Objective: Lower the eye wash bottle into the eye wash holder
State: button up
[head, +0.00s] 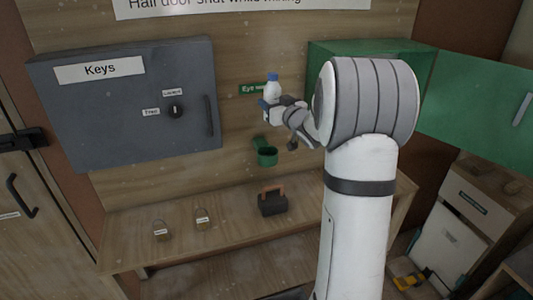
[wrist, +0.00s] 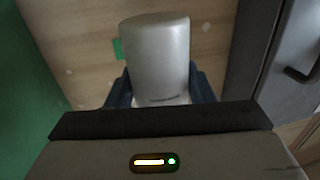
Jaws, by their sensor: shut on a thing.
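The eye wash bottle (head: 271,90) is white with a blue cap and stands upright in my gripper (head: 270,106), in front of the wooden wall panel. My gripper is shut on it. In the wrist view the pale bottle (wrist: 156,55) sits between the dark fingers (wrist: 160,90). The green eye wash holder (head: 266,156) is fixed to the wall panel, below the bottle and apart from it. A green sign (head: 250,89), partly hidden by the bottle, is on the panel beside it.
A grey key cabinet (head: 130,105) is on the wall to the left. A green cabinet (head: 345,50) with its door (head: 480,105) swung out is at the right. Below, a wooden bench (head: 235,230) bears two padlocks (head: 160,230) and a dark box with a brown handle (head: 272,203).

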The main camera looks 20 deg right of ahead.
jog(key=b, duration=0.6)
send_over(268, 146)
jog(key=s+a, duration=0.1)
jog(key=s, duration=0.3)
notch_tip(268, 146, down, 10)
jog(key=shift+s+r, duration=0.15)
jog(key=shift+s, duration=0.05)
jog(key=shift+w, duration=0.1)
jog(key=shift+w+a, duration=0.1)
jog(key=shift+w, duration=0.5)
jog(key=shift+f+b, duration=0.95)
jog(key=shift+b, duration=0.05)
jog(key=shift+f+b, duration=2.2)
jog(key=shift+f, duration=0.3)
dwell(0.4)
